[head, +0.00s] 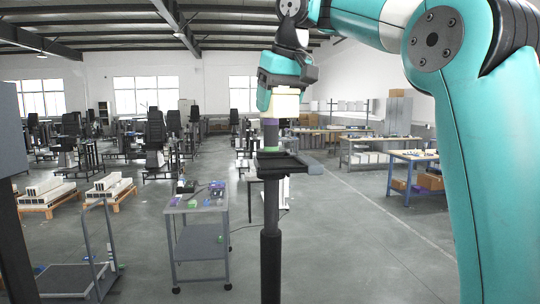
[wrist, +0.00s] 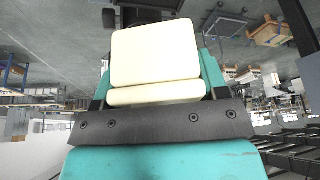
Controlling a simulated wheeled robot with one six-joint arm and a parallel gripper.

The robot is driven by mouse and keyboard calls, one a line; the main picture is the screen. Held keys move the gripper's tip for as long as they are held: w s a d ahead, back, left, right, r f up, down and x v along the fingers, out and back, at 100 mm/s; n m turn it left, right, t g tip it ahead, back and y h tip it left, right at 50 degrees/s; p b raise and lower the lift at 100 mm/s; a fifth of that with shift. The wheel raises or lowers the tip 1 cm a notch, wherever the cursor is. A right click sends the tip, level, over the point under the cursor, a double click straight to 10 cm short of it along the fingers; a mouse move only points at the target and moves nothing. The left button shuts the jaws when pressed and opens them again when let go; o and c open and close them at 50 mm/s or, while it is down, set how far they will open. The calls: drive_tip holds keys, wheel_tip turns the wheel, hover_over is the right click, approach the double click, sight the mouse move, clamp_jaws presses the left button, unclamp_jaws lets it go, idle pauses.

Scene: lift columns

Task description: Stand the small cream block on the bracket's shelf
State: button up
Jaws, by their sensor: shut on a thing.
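The small cream block (head: 287,104) is in my gripper (head: 282,92), which is shut on it, high in the middle of the head view. The block fills the upper middle of the wrist view (wrist: 155,55), between the teal fingers. The bracket's shelf (head: 290,165) appears to be the dark, shallow, rimmed plate on a dark column (head: 270,230). The block hangs above the shelf, with a visible gap. In the wrist view a dark shape shows behind the block, but I cannot tell whether it is the shelf.
A grey-and-purple post with a green band (head: 269,149) stands at the shelf, below the block. A grey cart (head: 196,205) with small items stands left of the column. A flat trolley (head: 75,278) is at lower left. Workbenches (head: 412,157) stand at right; open floor lies between.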

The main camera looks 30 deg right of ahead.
sight(287, 103)
wheel_tip(287, 103, down, 10)
drive_tip(key=b, duration=0.9)
drive_tip(key=shift+a+r, duration=0.15)
drive_tip(key=shift+r, duration=0.1)
drive_tip(key=o, duration=1.1)
drive_tip(key=shift+w, duration=0.1)
drive_tip(key=shift+r, duration=0.1)
drive_tip(key=p+v, duration=0.9)
drive_tip(key=v, duration=0.2)
drive_tip(key=shift+w+p, duration=0.1)
drive_tip(key=shift+p, duration=0.25)
drive_tip(key=shift+s+r+p, duration=0.3)
drive_tip(key=shift+r+p, duration=0.15)
drive_tip(key=shift+p, duration=0.05)
